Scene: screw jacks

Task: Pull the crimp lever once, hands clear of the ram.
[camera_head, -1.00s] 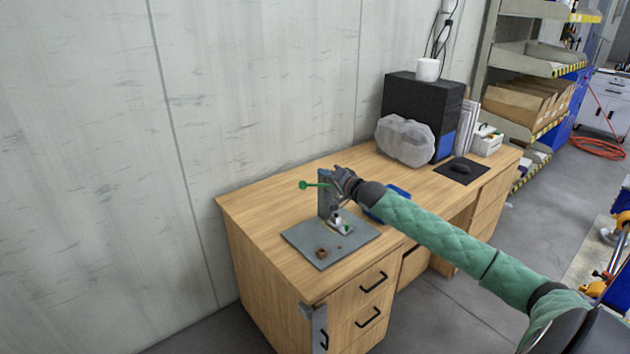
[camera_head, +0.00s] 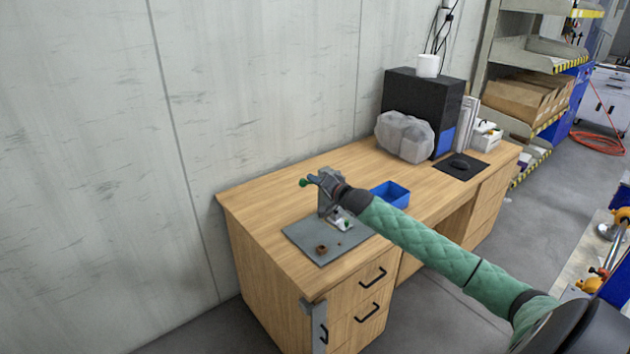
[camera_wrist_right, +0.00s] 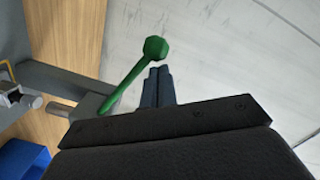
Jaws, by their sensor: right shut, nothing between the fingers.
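The crimp lever (camera_wrist_right: 128,76) is a green rod with a round green knob (camera_head: 303,183), and it sticks out to the left from the top of the grey press (camera_head: 324,204). The press stands on a grey plate (camera_head: 303,236) on the desk. My right gripper (camera_head: 314,179) is at the top of the press, just right of the knob, and hides most of the lever in the head view. In the right wrist view its fingers (camera_wrist_right: 159,72) are shut and empty, beside the lever just below the knob. I cannot tell whether they touch it. My left gripper is not in view.
A small brown part (camera_head: 321,250) lies on the plate, near a white and green piece (camera_head: 344,222) at the foot of the press. A blue bin (camera_head: 391,194) stands right of the press. The left end of the desk (camera_head: 256,209) is clear.

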